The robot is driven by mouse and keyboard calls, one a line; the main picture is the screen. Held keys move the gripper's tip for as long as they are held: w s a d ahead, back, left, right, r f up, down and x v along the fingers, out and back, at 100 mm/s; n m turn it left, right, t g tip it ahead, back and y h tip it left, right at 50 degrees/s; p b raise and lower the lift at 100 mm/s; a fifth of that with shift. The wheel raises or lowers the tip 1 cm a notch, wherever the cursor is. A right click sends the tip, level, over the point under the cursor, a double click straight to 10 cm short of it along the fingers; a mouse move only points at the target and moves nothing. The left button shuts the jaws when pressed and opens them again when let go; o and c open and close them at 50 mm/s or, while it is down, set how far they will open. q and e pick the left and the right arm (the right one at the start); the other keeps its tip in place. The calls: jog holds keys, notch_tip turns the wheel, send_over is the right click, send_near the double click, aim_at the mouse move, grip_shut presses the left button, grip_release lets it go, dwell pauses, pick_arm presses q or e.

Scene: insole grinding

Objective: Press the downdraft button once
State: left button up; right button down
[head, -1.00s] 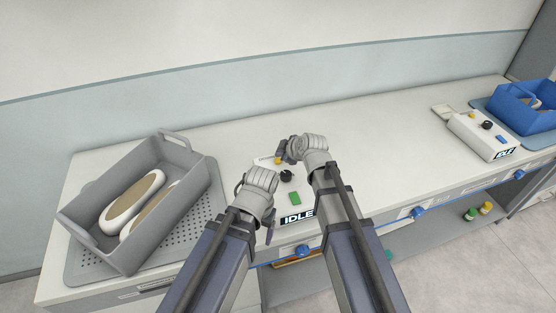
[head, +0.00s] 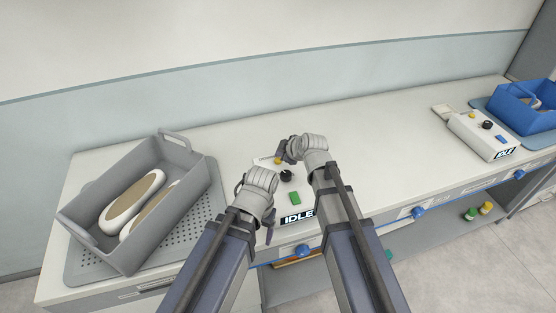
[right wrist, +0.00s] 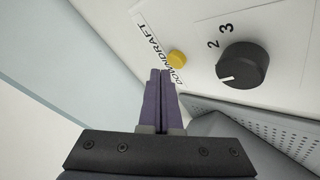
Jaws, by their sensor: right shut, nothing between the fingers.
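The yellow downdraft button (right wrist: 177,58) sits on a white control box beside the printed word DOWNDRAFT. It shows small in the head view (head: 277,161). My right gripper (head: 281,157) is shut and empty. In the right wrist view its purple fingertips (right wrist: 160,73) appear close beside the button, over the label; I cannot tell whether they touch the box. My left gripper (head: 255,208) is over the left side of the box, its fingers apart, and its hand hides part of the box. The box's display (head: 297,217) reads IDLE.
A black dial (head: 286,175) and a green button (head: 295,198) are on the same box. A grey bin (head: 99,245) with insoles stands left on a perforated mat. A second control box (head: 480,140) and a blue bin (head: 532,118) stand right. The bench between is clear.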

aim_at(281, 164)
pick_arm(q)
jog(key=shift+f+b, duration=0.3)
jog(key=shift+f, duration=0.1)
pick_arm(e)
jog(key=shift+f, duration=0.4)
pick_arm(q)
jog(key=shift+f+b, duration=0.45)
pick_arm(e)
jog(key=shift+f, duration=0.45)
pick_arm(q)
jog(key=shift+r, duration=0.1)
pick_arm(e)
jog(key=shift+r, duration=0.15)
pick_arm(q)
jog(key=shift+r+p, duration=0.8)
jog(key=shift+p, duration=0.05)
pick_arm(e)
jog(key=shift+r, duration=0.75)
pick_arm(q)
jog(key=shift+r, duration=0.1)
pick_arm(e)
jog(key=shift+r, duration=0.1)
notch_tip(281, 164, up, 5)
jog(key=p, duration=0.5)
pick_arm(q)
notch_tip(281, 164, up, 5)
jog(key=shift+f, duration=0.1)
pick_arm(e)
jog(key=shift+d, duration=0.1)
